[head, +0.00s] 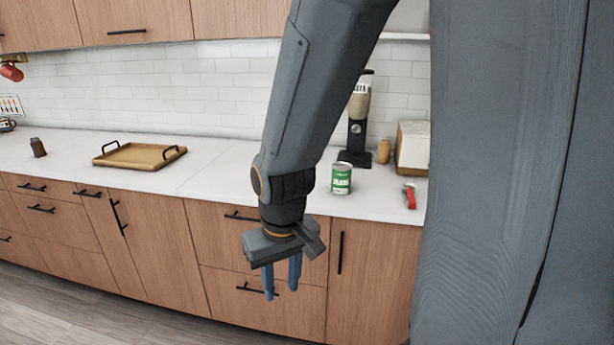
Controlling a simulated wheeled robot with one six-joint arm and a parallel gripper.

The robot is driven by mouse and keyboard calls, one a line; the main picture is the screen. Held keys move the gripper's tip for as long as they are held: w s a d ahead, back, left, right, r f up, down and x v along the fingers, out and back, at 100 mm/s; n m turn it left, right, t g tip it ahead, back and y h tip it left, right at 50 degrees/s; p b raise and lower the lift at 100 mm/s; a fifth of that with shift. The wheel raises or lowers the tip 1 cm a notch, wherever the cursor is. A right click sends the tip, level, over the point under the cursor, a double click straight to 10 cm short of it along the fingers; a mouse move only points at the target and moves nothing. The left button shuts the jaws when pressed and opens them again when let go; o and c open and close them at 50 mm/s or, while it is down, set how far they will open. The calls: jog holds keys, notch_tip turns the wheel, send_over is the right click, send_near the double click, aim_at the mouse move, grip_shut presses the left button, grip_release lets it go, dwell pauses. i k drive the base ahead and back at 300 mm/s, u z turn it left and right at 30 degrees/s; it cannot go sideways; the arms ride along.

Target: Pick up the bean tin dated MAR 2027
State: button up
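A green tin (341,179) with a silver top stands upright on the white counter, right of my forearm. Its label has white print that is too small to read, so I cannot tell a date or confirm that it holds beans. My gripper (283,293) hangs in front of the drawers, below the counter's edge, left of and lower than the tin. Its two blue fingers point down with a gap between them, and nothing shows in the gap. No other tin is in view, though my arm hides part of the counter.
Right of the tin lies a red-handled tool (410,196). Behind it stand a dark dispenser (357,140), a small brown jar (384,151) and a white-fronted box (413,148). A wooden tray (140,156) and a dark small item (38,147) sit left. The counter (215,170) between is clear.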

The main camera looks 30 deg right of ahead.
aim_at(340, 171)
jog(key=i, duration=0.95)
jog(key=z, duration=0.35)
